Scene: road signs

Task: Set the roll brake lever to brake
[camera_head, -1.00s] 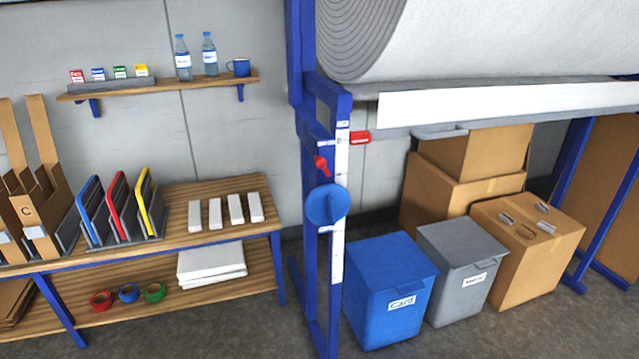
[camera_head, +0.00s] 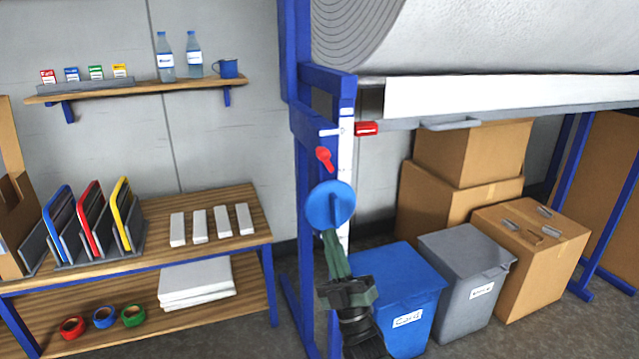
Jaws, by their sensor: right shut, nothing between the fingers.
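A small red lever (camera_head: 324,158) sits on the blue frame post, above a round blue disc (camera_head: 330,203). Its rounded end is at the upper left and its narrow end slants down to the right. Any brake marking beside it is too small to read. My right gripper (camera_head: 331,238) comes up from the bottom with its green fingers shut and empty. Its fingertips show at the lower edge of the disc, below the lever. I cannot tell whether they touch the disc. My left gripper is not in view.
A red block (camera_head: 366,128) sits on the rail right of the post. A large white roll (camera_head: 540,35) is above. A blue bin (camera_head: 415,270) and a grey bin (camera_head: 462,255) stand near my right arm. A wooden bench (camera_head: 245,205) is at left.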

